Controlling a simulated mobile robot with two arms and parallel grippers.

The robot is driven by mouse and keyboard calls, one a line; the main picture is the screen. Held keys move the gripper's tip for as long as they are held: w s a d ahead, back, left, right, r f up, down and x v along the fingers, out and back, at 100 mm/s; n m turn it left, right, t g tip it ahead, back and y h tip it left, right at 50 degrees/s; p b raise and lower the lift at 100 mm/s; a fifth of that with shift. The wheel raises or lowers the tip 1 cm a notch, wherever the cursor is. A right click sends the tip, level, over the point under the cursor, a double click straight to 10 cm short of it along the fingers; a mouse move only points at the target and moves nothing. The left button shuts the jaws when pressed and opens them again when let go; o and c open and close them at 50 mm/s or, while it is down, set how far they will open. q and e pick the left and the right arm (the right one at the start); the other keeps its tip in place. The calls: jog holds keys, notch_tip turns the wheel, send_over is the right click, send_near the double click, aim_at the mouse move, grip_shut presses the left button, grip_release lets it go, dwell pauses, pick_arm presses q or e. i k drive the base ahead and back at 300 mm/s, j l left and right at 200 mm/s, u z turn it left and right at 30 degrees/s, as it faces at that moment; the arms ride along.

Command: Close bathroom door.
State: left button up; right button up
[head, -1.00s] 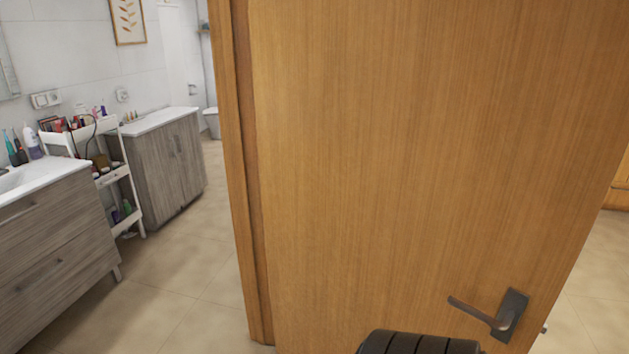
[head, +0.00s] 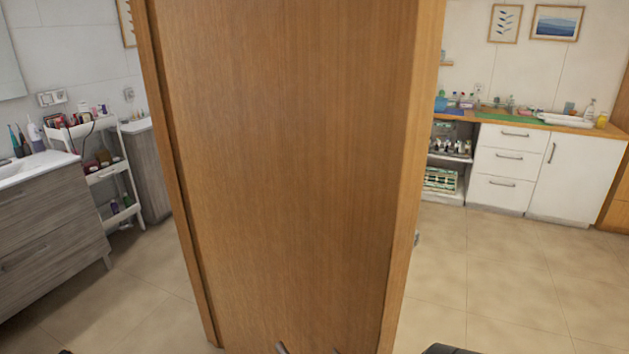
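The wooden bathroom door (head: 290,150) stands open and fills the middle of the head view, seen at a steep angle. Its hinged side is at the left by the wooden frame (head: 172,170), and its free edge (head: 412,150) is at the right. Small black parts of my own arms show at the bottom edge.
Left of the door are a grey vanity (head: 45,225), a white cart (head: 98,178) with cosmetics and a second vanity (head: 150,175). To the right, white kitchen cabinets (head: 510,165) stand at the wall. Tiled floor (head: 500,270) between door and cabinets is clear.

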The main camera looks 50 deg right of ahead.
aim_at(304, 128)
jog(key=k+l, duration=0.2)
jog(key=l, duration=0.15)
jog(key=k+l, duration=0.15)
jog(key=l, duration=0.2)
jog(key=k+l, duration=0.35)
jog(key=l, duration=0.3)
jog(key=z, duration=0.05)
